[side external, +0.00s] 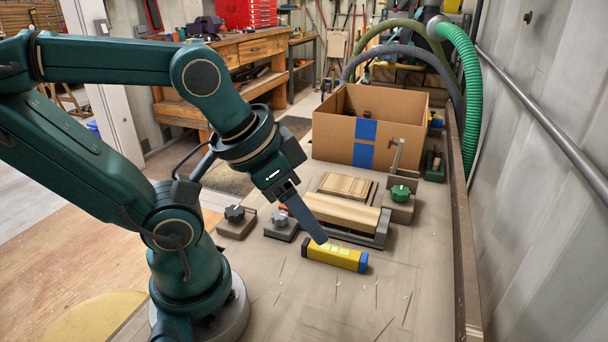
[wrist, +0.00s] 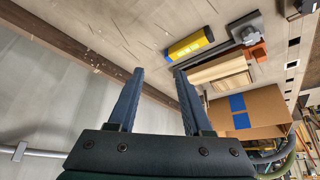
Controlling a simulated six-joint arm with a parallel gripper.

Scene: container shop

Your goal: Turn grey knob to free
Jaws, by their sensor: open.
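The grey knob (side external: 280,218) sits on a dark base plate on the bench, left of a wooden board in a grey holder. It also shows in the wrist view (wrist: 249,33), at the upper right on its grey plate. Its exact setting is too small to read. My gripper (side external: 320,240) is open and empty, pointing down at a slant, above and to the right of the grey knob and near a yellow and blue block. In the wrist view my gripper (wrist: 159,72) has its two fingers apart with bare bench beyond them.
A dark knob (side external: 235,213) stands left of the grey one, and a green knob (side external: 400,193) at the right. The yellow and blue block (side external: 334,256) lies in front of the wooden board (side external: 342,211). A cardboard box (side external: 390,128) stands behind. The front bench is clear.

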